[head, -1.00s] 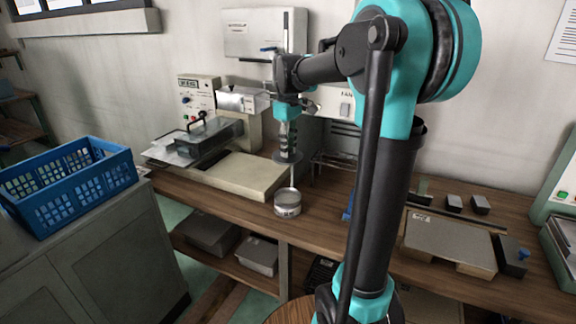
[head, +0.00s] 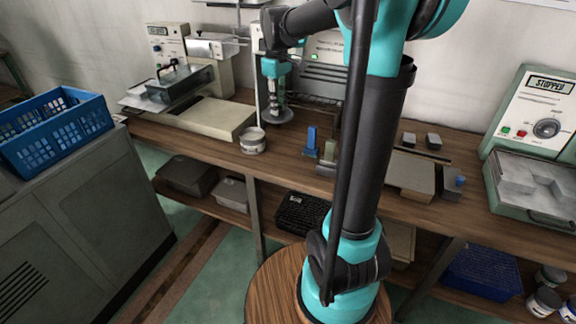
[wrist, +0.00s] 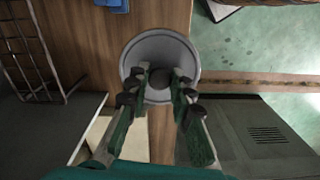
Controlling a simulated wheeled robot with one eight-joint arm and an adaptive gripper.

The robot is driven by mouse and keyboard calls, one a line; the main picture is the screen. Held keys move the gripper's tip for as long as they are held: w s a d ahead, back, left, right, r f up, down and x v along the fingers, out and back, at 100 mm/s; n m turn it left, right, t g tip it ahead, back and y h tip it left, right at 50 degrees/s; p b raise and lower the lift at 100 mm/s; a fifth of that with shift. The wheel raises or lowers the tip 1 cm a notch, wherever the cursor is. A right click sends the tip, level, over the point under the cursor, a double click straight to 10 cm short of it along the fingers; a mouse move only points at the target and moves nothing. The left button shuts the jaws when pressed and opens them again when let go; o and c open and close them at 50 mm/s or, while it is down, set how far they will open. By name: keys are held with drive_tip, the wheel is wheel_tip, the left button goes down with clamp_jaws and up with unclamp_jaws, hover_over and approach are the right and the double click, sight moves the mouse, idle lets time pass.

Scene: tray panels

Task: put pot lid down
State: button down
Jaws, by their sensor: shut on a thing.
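The pot lid is a grey round disc (head: 279,117) hanging from my gripper (head: 276,100). In the wrist view the fingers (wrist: 158,82) are shut on the lid's dark knob (wrist: 158,77), with the lid's flat face (wrist: 160,48) beyond them. A small round metal pot (head: 252,147) stands upright near the bench's front edge. In the head view the lid is above and to the right of the pot, apart from it. In the wrist view I cannot make out the pot apart from the lid.
The wooden bench (head: 285,160) carries a pale machine base (head: 203,122) at left. A blue block (head: 311,143) and an olive block (head: 328,158) stand right of the pot. A wire rack is behind. A blue basket (head: 50,125) sits on the left cabinet.

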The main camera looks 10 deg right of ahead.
wheel_tip(320, 180, down, 20)
drive_tip(key=shift+r, duration=0.2)
idle(0.4)
drive_tip(key=c, duration=1.3)
unclamp_jaws()
drive_tip(key=shift+f, duration=0.1)
wheel_tip(320, 180, up, 12)
drive_tip(key=s+d+f+m+t, duration=0.1)
drive_tip(key=s+f+m, duration=0.2)
drive_tip(key=s, duration=0.4)
drive_tip(key=s+d+f+m+t, duration=0.1)
drive_tip(key=s+f+m, duration=0.1)
drive_tip(key=s+f, duration=0.2)
drive_tip(key=s+d+f+m+t, duration=0.2)
drive_tip(key=s+f+m, duration=0.1)
drive_tip(key=s, duration=0.8)
drive_tip(key=shift+f+m, duration=0.3)
drive_tip(key=shift+f, duration=0.35)
